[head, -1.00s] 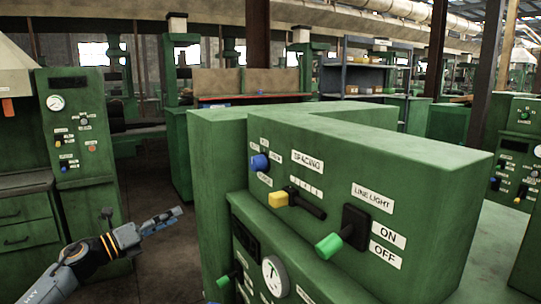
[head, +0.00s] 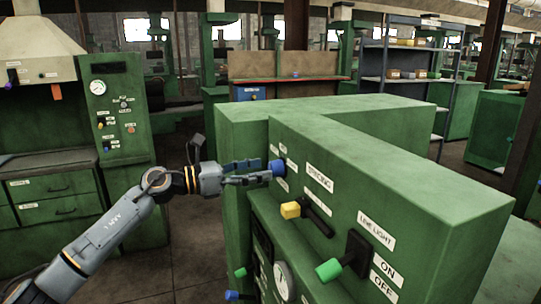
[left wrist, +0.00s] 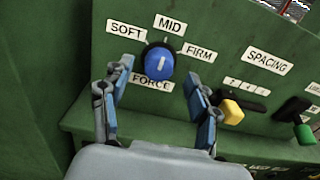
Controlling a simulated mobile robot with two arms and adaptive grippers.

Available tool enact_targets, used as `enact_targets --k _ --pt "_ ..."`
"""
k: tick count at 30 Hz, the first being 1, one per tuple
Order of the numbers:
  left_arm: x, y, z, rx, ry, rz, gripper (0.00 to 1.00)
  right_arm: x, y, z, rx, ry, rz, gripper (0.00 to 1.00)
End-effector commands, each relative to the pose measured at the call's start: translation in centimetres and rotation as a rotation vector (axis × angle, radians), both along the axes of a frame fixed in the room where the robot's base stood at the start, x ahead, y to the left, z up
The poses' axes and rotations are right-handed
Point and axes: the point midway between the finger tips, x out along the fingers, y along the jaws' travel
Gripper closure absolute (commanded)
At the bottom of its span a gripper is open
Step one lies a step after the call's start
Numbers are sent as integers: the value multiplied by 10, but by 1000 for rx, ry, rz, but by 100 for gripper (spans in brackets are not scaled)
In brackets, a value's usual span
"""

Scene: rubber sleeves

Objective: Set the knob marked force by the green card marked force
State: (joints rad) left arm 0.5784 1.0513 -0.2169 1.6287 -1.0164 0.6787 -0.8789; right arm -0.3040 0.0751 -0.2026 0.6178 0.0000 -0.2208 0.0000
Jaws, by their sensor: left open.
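The force knob (left wrist: 160,62) is blue with a white line across its face, on the green panel. The line stands nearly upright, roughly toward the MID label (left wrist: 170,24). SOFT (left wrist: 126,29) is at its left, FIRM (left wrist: 198,52) at its right, and the FORCE label (left wrist: 152,84) below. In the head view the knob (head: 278,167) sits at the panel's left end. My left gripper (head: 262,171) is open, its fingers pointing at the knob. In the left wrist view its fingers stand either side of the knob, apart from it. I can make out no green card. My right gripper is out of view.
Right of the knob are the yellow spacing handle (head: 291,210) and the green line light lever (head: 329,270). A lower ledge with a gauge (head: 283,280) juts out below. A green cabinet with a dial (head: 115,110) stands at the left, with open floor between.

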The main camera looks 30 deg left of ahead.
Motion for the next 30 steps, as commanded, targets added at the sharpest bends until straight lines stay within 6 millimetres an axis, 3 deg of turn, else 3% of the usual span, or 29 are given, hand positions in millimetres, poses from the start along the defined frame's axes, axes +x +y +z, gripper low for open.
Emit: enact_targets --k 1,7,18,19,27,30 --pt "6 -7 6 -3 -2 -3 39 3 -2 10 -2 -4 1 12" --pt "24 -21 2 -2 -1 0 39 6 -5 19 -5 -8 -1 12" --pt "28 -25 -1 0 0 0 39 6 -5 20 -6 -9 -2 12" --pt "28 -25 -1 0 0 0 41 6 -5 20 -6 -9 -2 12" --pt "28 -25 -1 0 0 0 93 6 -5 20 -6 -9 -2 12" --pt "28 -25 -1 -1 1 0 93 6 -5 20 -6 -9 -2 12"
